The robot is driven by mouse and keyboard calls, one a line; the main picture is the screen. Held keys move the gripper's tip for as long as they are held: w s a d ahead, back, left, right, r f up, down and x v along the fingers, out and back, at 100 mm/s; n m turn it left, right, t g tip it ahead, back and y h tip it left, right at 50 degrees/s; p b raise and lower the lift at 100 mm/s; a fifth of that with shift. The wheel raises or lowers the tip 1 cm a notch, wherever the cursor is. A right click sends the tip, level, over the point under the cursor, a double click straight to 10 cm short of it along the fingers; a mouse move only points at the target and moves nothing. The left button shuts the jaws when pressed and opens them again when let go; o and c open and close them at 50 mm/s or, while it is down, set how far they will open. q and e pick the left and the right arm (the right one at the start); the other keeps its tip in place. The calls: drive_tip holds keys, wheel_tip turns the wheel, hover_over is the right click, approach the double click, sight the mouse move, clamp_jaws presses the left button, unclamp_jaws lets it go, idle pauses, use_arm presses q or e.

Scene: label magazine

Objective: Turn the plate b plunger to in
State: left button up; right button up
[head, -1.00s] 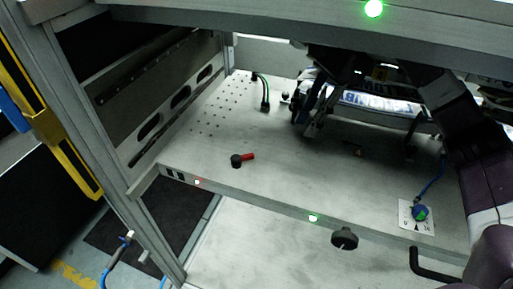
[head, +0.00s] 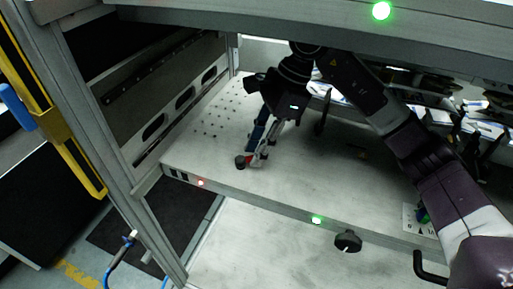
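A black round knob (head: 240,162) with a short red lever stands on the grey deck near its front left edge. It may be the plunger, but no label for plate b is readable. My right gripper (head: 251,160) reaches down to it from behind and the right. Its fingertips are at the red lever and hide most of it. I cannot tell whether the fingers touch or are closed on the lever. My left gripper is not in view.
A black knob (head: 347,240) and a black handle (head: 430,270) are at the front. Frame posts stand left, and a beam crosses above. The left deck is clear.

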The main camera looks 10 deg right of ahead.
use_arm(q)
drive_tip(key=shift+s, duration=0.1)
use_arm(e)
drive_tip(key=shift+c, duration=0.2)
clamp_jaws()
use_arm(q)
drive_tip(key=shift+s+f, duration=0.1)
use_arm(e)
drive_tip(key=shift+m, duration=0.3)
drive_tip(key=shift+s+m+t+b, duration=0.3)
drive_tip(key=shift+m+t+b, duration=0.1)
drive_tip(key=shift+m, duration=0.3)
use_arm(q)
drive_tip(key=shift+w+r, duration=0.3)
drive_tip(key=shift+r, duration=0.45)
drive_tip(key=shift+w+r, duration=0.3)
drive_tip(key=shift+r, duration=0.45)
use_arm(e)
drive_tip(key=shift+s+m, duration=0.2)
drive_tip(key=shift+m, duration=0.4)
drive_tip(key=shift+t, duration=0.3)
drive_tip(key=shift+o, duration=0.2)
unclamp_jaws()
